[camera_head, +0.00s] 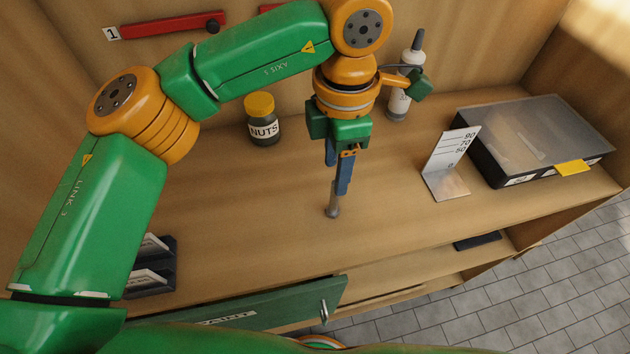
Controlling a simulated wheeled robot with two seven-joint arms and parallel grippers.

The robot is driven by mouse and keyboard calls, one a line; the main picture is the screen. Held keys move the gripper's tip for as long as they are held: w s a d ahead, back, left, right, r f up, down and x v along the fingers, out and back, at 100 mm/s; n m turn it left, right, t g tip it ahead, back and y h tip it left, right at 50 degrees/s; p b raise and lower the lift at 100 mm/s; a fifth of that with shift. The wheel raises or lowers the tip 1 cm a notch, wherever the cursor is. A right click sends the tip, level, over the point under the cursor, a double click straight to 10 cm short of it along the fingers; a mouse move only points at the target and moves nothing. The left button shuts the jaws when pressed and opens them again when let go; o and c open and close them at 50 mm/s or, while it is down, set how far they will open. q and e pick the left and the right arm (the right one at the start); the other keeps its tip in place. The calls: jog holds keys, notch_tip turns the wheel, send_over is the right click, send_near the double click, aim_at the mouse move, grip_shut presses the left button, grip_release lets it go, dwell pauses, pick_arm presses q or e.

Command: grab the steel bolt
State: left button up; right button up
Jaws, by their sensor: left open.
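The steel bolt (333,207) stands upright on the workbench top, near the middle of the view. My left gripper (338,188) points down right over it, with its blue fingers open. The fingertips are at the bolt's upper part. From this angle I cannot tell whether they touch it, and part of the bolt may be hidden behind the nearer finger. My right gripper is not in view.
A nuts jar (263,120) and a white bottle (402,92) stand at the back. A bent scale plate (449,165) and a lidded case (535,138) are at right. A dark label holder (152,270) is at left. A green drawer front (250,308) is below the front edge.

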aim_at(334, 201)
pick_arm(q)
notch_tip(334, 201, down, 2)
jog(key=shift+a+f+b, duration=0.1)
jog(key=shift+f+b, duration=0.05)
jog(key=shift+b, duration=0.25)
jog(key=shift+s+f+b, duration=0.1)
jog(key=shift+f+b, duration=0.15)
jog(key=shift+b, duration=0.1)
jog(key=shift+s+d+f, duration=0.1)
jog(key=shift+d, duration=0.35)
jog(key=shift+s+d+f, duration=0.1)
jog(key=shift+d+f, duration=0.1)
jog(key=f+p, duration=0.2)
jog(key=a+f+p, duration=0.1)
jog(key=f, duration=0.1)
jog(key=shift+w, duration=0.25)
notch_tip(334, 201, down, 2)
jog(key=shift+f, duration=0.2)
jog(key=shift+d+f, duration=0.1)
grip_shut()
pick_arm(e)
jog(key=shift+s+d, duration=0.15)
